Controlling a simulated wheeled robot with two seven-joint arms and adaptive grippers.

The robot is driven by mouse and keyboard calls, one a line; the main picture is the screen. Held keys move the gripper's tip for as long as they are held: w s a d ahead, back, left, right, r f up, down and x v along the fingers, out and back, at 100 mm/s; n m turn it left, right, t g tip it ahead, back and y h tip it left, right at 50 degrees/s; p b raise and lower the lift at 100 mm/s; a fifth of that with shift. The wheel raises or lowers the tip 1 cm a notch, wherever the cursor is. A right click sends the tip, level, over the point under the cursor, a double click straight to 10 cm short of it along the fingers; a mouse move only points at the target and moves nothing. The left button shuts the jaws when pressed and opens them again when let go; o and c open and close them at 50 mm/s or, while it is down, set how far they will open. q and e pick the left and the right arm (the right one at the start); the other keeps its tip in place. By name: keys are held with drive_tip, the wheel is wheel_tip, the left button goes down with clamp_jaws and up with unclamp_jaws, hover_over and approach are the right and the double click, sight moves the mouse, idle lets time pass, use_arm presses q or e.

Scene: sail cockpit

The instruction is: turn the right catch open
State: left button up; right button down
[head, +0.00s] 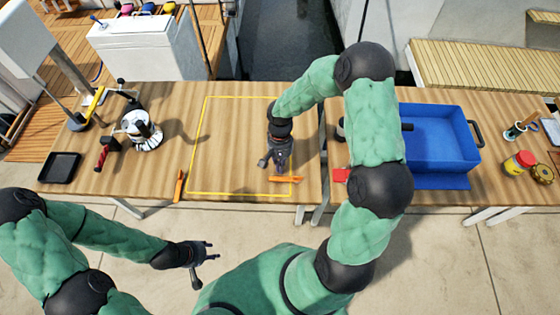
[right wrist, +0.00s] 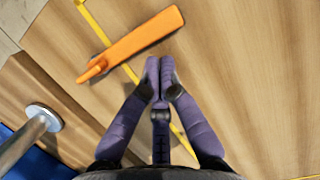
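The right catch (head: 285,179) is an orange bar near the front right corner of the yellow outline on the table. It lies roughly crosswise over the outline's right line. It also shows in the right wrist view (right wrist: 138,42), just beyond my fingertips. A second orange catch (head: 179,187) stands at the outline's front left corner. My right gripper (head: 274,163) is low over the table, just behind the right catch. In the right wrist view its fingertips (right wrist: 160,68) are together with nothing between them, apart from the catch in the picture. My left gripper (head: 207,262) is open and empty in front of the table.
The area inside the yellow outline (head: 206,130) is otherwise clear. A gap separates the two tabletops.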

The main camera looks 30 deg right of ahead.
sight(290, 197)
drive_tip(key=shift+s+a+n, duration=0.4)
drive_tip(key=shift+a+n, duration=0.2)
drive_tip(key=shift+n, duration=0.5)
drive_tip(key=shift+s+a+n+h, duration=0.5)
drive_tip(key=shift+s+a+n, duration=0.05)
drive_tip(key=shift+n, duration=0.55)
drive_tip(key=s+n, duration=0.1)
drive_tip(key=n, duration=0.1)
drive_tip(key=s+a+n+h, duration=0.1)
drive_tip(key=n, duration=0.1)
drive_tip(key=shift+s+a+n, duration=0.15)
drive_tip(key=shift+s+n, duration=0.1)
drive_tip(key=shift+n, duration=0.05)
drive_tip(key=s+n, duration=0.1)
drive_tip(key=n, duration=0.1)
drive_tip(key=s+n+h, duration=0.1)
drive_tip(key=s+n, duration=0.1)
drive_tip(key=shift+a+n, duration=0.1)
drive_tip(key=shift+n, duration=0.2)
drive_tip(key=shift+s+d+n+t+h+b, duration=0.25)
drive_tip(key=shift+s+n, duration=0.35)
drive_tip(key=shift+n, duration=0.55)
drive_tip(key=shift+s+d+n+t+h+b, duration=0.2)
drive_tip(key=shift+s+n, duration=0.4)
drive_tip(key=shift+n, duration=0.55)
drive_tip(key=shift+d, duration=0.1)
